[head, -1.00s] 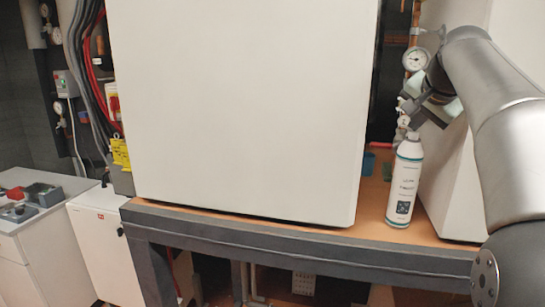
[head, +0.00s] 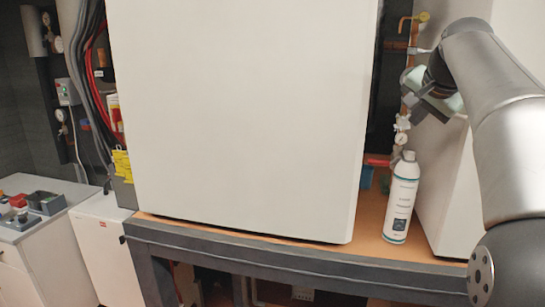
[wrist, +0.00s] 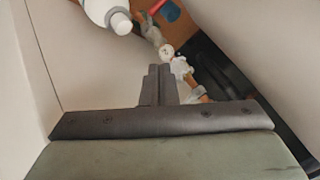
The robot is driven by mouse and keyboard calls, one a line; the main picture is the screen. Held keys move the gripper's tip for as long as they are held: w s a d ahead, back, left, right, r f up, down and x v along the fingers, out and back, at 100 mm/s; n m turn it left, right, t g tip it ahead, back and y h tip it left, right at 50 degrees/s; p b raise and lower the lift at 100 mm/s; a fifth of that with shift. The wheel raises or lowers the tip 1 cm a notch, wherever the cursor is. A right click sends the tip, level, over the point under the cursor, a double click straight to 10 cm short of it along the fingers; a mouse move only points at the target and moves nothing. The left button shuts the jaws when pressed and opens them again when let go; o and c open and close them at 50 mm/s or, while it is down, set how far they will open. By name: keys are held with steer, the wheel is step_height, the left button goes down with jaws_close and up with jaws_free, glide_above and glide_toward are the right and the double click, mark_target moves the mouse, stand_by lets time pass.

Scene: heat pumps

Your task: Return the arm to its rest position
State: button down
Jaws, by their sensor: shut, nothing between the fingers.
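My arm (head: 500,120) comes in from the right edge of the head view and bends over at the top right. My gripper (wrist: 159,70) points away from the wrist camera with its two fingers together and nothing between them. In the head view the hand is beside the pipework, above and behind the spray bottle, and its fingertips are hard to make out. It seems to touch nothing.
A white spray bottle (head: 401,198) stands upright on the wooden bench top (head: 370,222), between a large white cabinet (head: 240,120) and a second one (head: 450,190) at right. Copper pipes with a valve (head: 402,125) rise behind it. A grey side table (head: 40,225) stands at left.

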stand_by(0.3)
steer(key=s+a+f+n+g+b, duration=0.1)
steer(key=s+a+f, duration=0.4)
steer(key=s+f, duration=0.6)
steer(key=s+a+f+n+g+b, duration=0.2)
steer(key=s+a+f+n+g, duration=0.2)
steer(key=s+f, duration=0.6)
steer(key=s+a+f+n+g+y+b, duration=0.1)
steer(key=s+a+f+n+g, duration=0.2)
steer(key=s+f, duration=0.8)
steer(key=a+f+n, duration=0.2)
steer(key=a+f, duration=0.2)
steer(key=f, duration=0.7)
steer(key=shift+s+a+f+n, duration=0.15)
steer(key=shift+s+a+n, duration=0.15)
steer(key=shift+a, duration=0.1)
